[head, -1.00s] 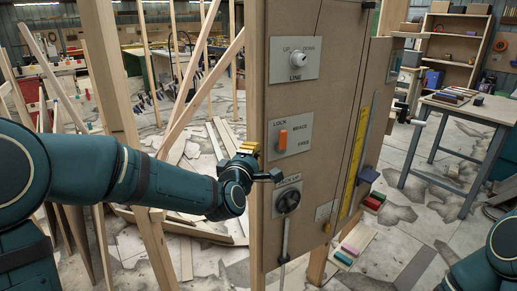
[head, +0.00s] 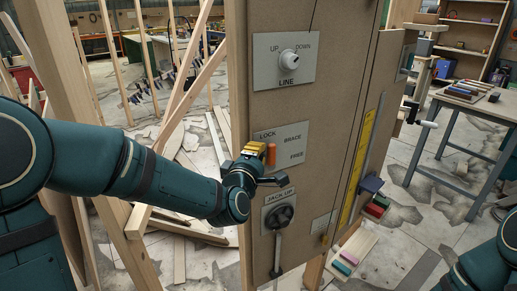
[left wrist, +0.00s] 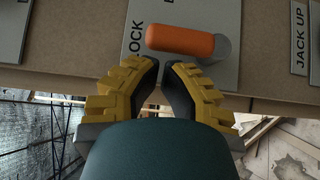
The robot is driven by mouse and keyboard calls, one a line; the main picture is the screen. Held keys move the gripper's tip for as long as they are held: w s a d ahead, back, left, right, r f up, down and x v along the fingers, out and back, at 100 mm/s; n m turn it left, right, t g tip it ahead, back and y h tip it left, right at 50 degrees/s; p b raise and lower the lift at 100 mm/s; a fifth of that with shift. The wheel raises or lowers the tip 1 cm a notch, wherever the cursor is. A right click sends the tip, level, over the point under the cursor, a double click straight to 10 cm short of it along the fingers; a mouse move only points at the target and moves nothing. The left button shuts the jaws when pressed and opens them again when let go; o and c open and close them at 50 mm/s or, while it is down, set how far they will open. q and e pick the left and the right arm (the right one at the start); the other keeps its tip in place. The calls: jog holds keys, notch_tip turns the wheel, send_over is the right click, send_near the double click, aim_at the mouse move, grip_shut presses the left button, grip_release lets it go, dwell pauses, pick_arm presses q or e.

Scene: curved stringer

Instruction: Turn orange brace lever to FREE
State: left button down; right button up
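The orange brace lever (head: 270,154) stands upright on a grey plate (head: 299,168) marked LOCK, BRACE and FREE. It sits below the word LOCK; FREE is to its right. My left gripper (head: 262,151) is at the lever's left side in the head view, with its yellow pads overlapping the plate's edge. In the left wrist view the lever (left wrist: 180,40) lies crosswise just beyond the fingertips (left wrist: 161,68). The fingers are nearly together with nothing between them. A small gap seems to remain before the lever; contact cannot be told. My right gripper is out of view.
The white LINE knob (head: 289,60) is above the lever. The black JACK UP knob (head: 279,215) is close below my left gripper. A wooden post (head: 238,100) borders the panel's left edge. A table (head: 465,111) stands at the right.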

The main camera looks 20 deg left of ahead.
pick_arm(q)
jog(key=shift+d, duration=0.15)
jog(key=shift+r, duration=0.1)
dwell(0.3)
jog(key=shift+w+d+r+m+g+p, duration=0.15)
jog(key=shift+m+g+p, duration=0.15)
jog(key=shift+p, duration=0.3)
jog(key=shift+w+p, duration=0.1)
jog(key=shift+p, duration=0.25)
